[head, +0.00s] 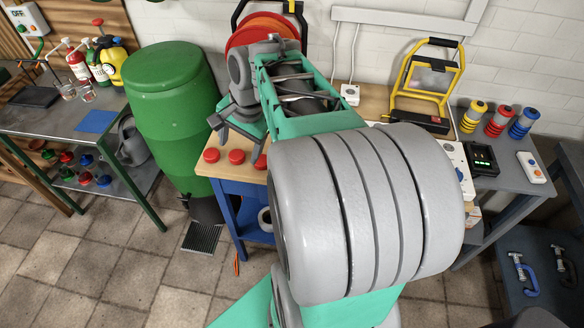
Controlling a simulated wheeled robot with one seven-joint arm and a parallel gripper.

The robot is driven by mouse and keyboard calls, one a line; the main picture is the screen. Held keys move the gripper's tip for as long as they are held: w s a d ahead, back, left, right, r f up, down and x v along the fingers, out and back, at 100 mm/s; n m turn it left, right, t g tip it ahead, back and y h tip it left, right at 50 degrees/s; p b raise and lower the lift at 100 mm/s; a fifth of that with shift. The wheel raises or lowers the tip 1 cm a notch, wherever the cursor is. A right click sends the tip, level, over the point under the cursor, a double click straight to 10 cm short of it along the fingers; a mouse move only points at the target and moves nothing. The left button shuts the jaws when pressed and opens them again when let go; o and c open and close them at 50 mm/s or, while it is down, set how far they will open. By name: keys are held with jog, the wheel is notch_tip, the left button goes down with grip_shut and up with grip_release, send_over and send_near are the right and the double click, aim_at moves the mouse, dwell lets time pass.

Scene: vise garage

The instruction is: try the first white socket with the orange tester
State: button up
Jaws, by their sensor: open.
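My gripper (238,134) is at the left end of the workbench, above its top and near the red knobs. Its grey fingers are apart and I see nothing between them. A white box (350,94) with a small red mark stands at the back of the bench by the wall; it may be a socket. A long white strip (456,167) with dark spots, possibly sockets, lies at the bench's right end, partly hidden behind my arm. I cannot make out an orange tester for sure; a white handheld with an orange button (532,167) lies on the right table.
A green barrel (178,110) stands left of the bench. Red knobs (237,157) line the bench's front left. A yellow work lamp (427,80), a black charger (481,159) and coloured spools (497,121) are at the right. My arm hides the bench's middle.

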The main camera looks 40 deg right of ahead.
jog(key=o, duration=0.3)
jog(key=d+f+m, duration=0.3)
jog(key=d+m, duration=0.1)
jog(key=d, duration=0.2)
jog(key=s+d+f+m+y+b, duration=0.1)
jog(key=d+f+m, duration=0.2)
jog(key=d+m, duration=0.2)
jog(key=shift+s+d+f+m+b, duration=0.2)
jog(key=shift+d+m+b, duration=0.1)
jog(key=shift+d, duration=0.4)
jog(key=s+d+f+m, duration=0.2)
jog(key=d+m, duration=0.3)
jog(key=shift+s+d+f+t+y, duration=0.15)
jog(key=shift+s+d+t+y, duration=0.15)
jog(key=shift+s+y, duration=0.1)
jog(key=shift+b+x, duration=0.35)
jog(key=shift+x, duration=0.95)
jog(key=x, duration=0.5)
jog(key=shift+f, duration=0.15)
